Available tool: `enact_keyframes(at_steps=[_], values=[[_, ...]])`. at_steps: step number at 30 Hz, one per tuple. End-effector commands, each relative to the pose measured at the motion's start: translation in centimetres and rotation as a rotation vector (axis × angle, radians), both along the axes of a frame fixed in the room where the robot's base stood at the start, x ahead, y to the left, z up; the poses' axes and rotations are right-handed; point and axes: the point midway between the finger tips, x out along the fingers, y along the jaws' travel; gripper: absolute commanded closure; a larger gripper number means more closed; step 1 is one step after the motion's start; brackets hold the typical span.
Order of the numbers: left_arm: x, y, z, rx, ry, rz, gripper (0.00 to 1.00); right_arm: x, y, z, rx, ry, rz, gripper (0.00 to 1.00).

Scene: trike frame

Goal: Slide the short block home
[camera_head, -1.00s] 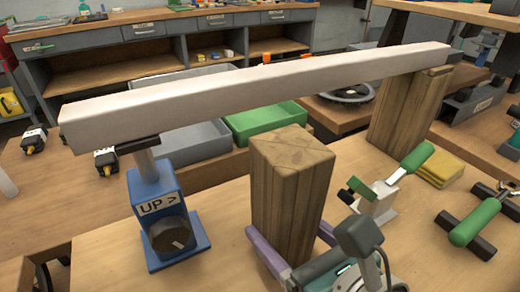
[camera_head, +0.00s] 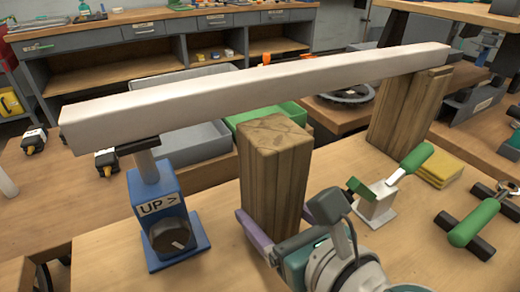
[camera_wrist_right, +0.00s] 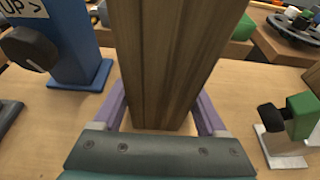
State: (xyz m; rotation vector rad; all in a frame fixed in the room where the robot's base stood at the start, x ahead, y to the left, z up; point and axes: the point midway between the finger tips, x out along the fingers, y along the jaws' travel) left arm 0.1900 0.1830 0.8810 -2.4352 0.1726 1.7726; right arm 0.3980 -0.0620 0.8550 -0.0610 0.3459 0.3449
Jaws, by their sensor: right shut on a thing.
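The short wooden block (camera_head: 275,180) stands upright on the table, in front of the long white beam (camera_head: 250,88) and between the blue jack and the rear wooden block. It also fills the middle of the right wrist view (camera_wrist_right: 170,60). My right gripper (camera_head: 262,232), with purple fingers, is shut on its lower part; the fingers lie on both sides of it in the wrist view (camera_wrist_right: 160,115). The beam rests on the blue jack (camera_head: 160,205) at left and near the taller wooden block (camera_head: 405,115) at right. My left gripper is not in view.
A green-handled clamp (camera_head: 385,190) stands right of the short block. Yellow pads (camera_head: 442,168) and another green-handled tool (camera_head: 475,222) lie farther right. Grey and green bins (camera_head: 270,115) sit behind the beam. Table between jack and block is bare.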

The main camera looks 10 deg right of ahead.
Motion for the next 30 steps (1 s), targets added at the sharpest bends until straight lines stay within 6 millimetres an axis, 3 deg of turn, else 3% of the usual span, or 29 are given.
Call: enact_keyframes(at_steps=[30], values=[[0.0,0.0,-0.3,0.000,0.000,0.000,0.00,3.1,1.1,-0.1,-0.002,0.002,0.000,0.81]])
